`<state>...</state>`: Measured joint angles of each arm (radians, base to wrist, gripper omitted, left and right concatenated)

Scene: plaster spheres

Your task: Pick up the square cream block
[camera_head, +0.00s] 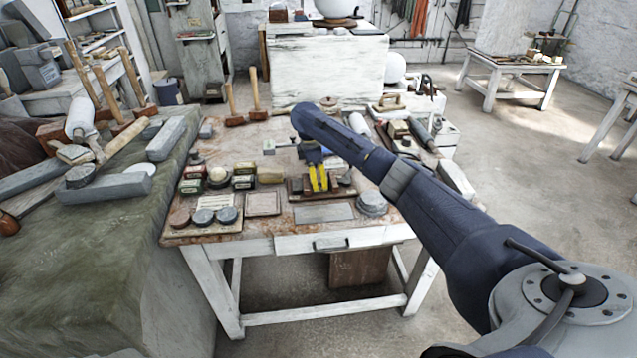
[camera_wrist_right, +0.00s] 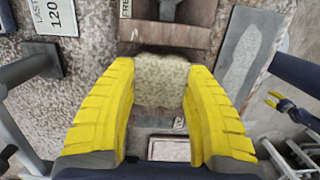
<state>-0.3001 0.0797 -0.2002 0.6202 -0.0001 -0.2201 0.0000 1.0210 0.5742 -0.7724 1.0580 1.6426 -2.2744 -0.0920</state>
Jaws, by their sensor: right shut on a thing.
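The square cream block (camera_wrist_right: 162,84) has a speckled, rough face and sits between the two yellow fingers of my right gripper (camera_wrist_right: 160,110) in the right wrist view. The fingers are closed against its sides. In the head view my right gripper (camera_head: 318,179) points down over the worktable beside a small brown wooden holder, and the block cannot be made out there. My left gripper (camera_wrist_right: 275,100) shows small at the right of the wrist view, its yellow fingers apart and empty. It is outside the head view.
The white-legged worktable (camera_head: 262,240) is crowded. Small tins (camera_head: 218,177), round discs (camera_head: 203,216), a flat grey plate (camera_head: 323,212) and a round grey lid (camera_head: 372,204) lie near the gripper. Mallets (camera_head: 257,112) stand at the back. A stone bench (camera_head: 110,255) borders the left.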

